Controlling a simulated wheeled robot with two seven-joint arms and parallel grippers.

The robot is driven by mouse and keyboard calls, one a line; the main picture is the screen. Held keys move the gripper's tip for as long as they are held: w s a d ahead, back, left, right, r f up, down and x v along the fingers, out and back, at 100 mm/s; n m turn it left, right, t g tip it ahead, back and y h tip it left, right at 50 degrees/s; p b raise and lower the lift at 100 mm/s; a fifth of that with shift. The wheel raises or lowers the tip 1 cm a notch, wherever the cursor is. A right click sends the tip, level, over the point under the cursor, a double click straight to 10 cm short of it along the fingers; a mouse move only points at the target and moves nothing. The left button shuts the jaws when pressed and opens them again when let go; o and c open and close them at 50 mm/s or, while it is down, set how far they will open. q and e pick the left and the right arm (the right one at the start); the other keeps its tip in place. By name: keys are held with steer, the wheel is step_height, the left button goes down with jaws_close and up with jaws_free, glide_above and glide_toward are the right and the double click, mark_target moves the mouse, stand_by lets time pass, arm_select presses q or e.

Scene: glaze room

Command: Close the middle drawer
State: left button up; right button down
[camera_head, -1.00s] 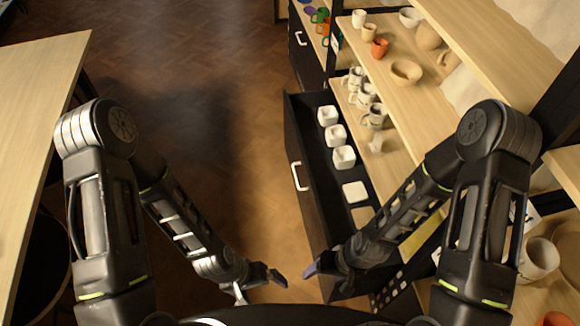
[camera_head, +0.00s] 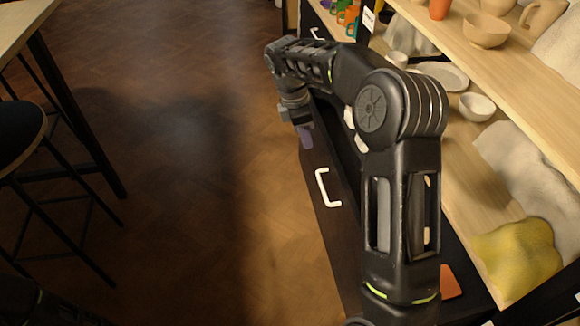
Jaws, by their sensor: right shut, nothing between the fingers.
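The middle drawer (camera_head: 338,235) stands pulled out on the right side, with its dark front facing left and a white handle (camera_head: 327,187) on it. White items (camera_head: 361,143) show inside it, and my right arm hides much of its interior. My right gripper (camera_head: 305,137) is shut and empty, with purple fingertips pointing down. It is at the far end of the drawer front, beyond the handle and overlapping the outer face in the picture. I cannot tell whether it touches. My left gripper is out of view.
Shelves with bowls (camera_head: 487,30), a plate (camera_head: 443,75) and a yellow lump (camera_head: 515,255) rise on the right. Another drawer handle (camera_head: 317,34) shows farther back. A stool (camera_head: 20,135) and a table (camera_head: 22,20) stand left. The wooden floor (camera_head: 180,180) between is clear.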

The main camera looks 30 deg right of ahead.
mark_target(328, 157)
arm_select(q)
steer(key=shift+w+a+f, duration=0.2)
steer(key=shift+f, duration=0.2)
arm_select(e)
steer(key=shift+w+d+r, duration=0.1)
steer(key=shift+w+r, duration=0.25)
steer(key=shift+r, duration=0.1)
steer(key=shift+f, duration=0.15)
steer(key=d+f+b, duration=0.1)
steer(key=f, duration=0.2)
steer(key=s+d+f+b, duration=0.1)
steer(key=d+f+b, duration=0.1)
steer(key=f, duration=0.1)
steer(key=d+f+b, duration=0.1)
steer(key=f, duration=0.2)
steer(key=shift+s+d+f, duration=0.3)
steer(key=shift+d+f, duration=0.1)
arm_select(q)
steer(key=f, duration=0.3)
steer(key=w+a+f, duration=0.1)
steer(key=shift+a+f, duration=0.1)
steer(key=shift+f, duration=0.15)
arm_select(e)
steer(key=shift+s+d+r, duration=0.1)
steer(key=shift+s+d, duration=0.1)
steer(key=shift+d, duration=0.5)
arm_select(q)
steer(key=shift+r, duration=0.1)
arm_select(e)
steer(key=shift+d, duration=0.1)
